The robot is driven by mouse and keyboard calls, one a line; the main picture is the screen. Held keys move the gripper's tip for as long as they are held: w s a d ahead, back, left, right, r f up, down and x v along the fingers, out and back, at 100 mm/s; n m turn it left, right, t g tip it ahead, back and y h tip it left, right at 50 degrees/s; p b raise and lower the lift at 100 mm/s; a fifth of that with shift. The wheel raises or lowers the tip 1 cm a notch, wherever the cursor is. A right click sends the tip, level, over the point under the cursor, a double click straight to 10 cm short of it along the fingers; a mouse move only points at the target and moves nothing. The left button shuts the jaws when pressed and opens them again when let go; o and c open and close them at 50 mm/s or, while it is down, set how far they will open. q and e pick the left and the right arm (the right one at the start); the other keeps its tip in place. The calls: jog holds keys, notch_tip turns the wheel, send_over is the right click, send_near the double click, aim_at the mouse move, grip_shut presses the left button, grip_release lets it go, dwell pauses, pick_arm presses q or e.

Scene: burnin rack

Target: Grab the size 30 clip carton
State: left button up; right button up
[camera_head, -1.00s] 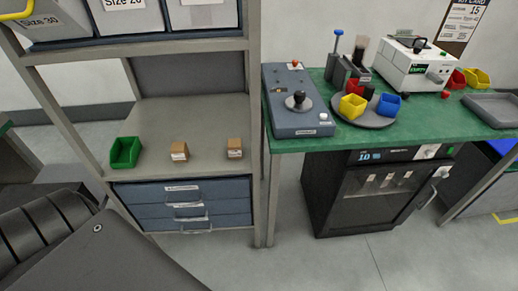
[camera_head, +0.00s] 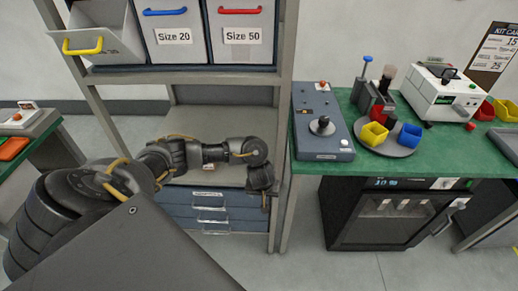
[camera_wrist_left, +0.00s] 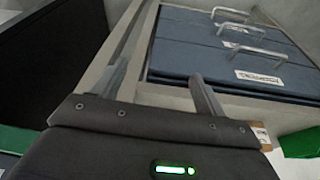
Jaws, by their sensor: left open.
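My left arm reaches in front of the lower shelf in the head view, with its gripper (camera_head: 265,202) pointing down near the shelf's right post. In the left wrist view the gripper (camera_wrist_left: 162,78) is open, with nothing seen between its fingers. A small brown carton (camera_wrist_left: 262,134) shows at the right, partly hidden behind the gripper body and apart from the fingers. Its size label is not readable. In the head view my arm hides most of the lower shelf; a small piece of a carton (camera_head: 208,167) shows below the forearm. My right gripper is not in view.
A green bin (camera_wrist_left: 301,142) stands beside the carton in the wrist view. Blue drawers (camera_wrist_left: 215,45) sit under the shelf. Above, a tilted-out bin with a yellow handle (camera_head: 100,42) and the Size 20 (camera_head: 173,37) and Size 50 bins (camera_head: 242,36) stand. A green workbench (camera_head: 345,165) is right.

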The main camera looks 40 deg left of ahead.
pick_arm(q)
jog(key=shift+n+t+y, duration=0.4)
jog(key=shift+n+y, duration=0.1)
jog(key=shift+y, duration=0.2)
jog(key=w+a+r+b, duration=0.1)
jog(key=w+a+b, duration=0.1)
jog(key=w+a, duration=0.1)
jog(key=w+a+r+b, duration=0.2)
jog(key=w+a, duration=0.1)
jog(key=w+a+r+b, duration=0.1)
jog(key=w+a+b, duration=0.1)
jog(key=w+a, duration=0.1)
jog(key=shift+a+r, duration=0.15)
jog(key=shift+a, duration=0.2)
jog(key=shift+w+a+r, duration=0.1)
jog(key=shift+a, duration=0.05)
jog(key=shift+w+a+b, duration=0.25)
jog(key=shift+w+b, duration=0.05)
jog(key=shift+b, duration=0.1)
jog(key=b+x, duration=0.3)
jog(key=x, duration=0.1)
jog(key=shift+w+f, duration=0.1)
jog(key=shift+f, duration=0.15)
jog(key=shift+w+a+f, duration=0.1)
jog(key=shift+f, duration=0.1)
jog(key=c, duration=1.1)
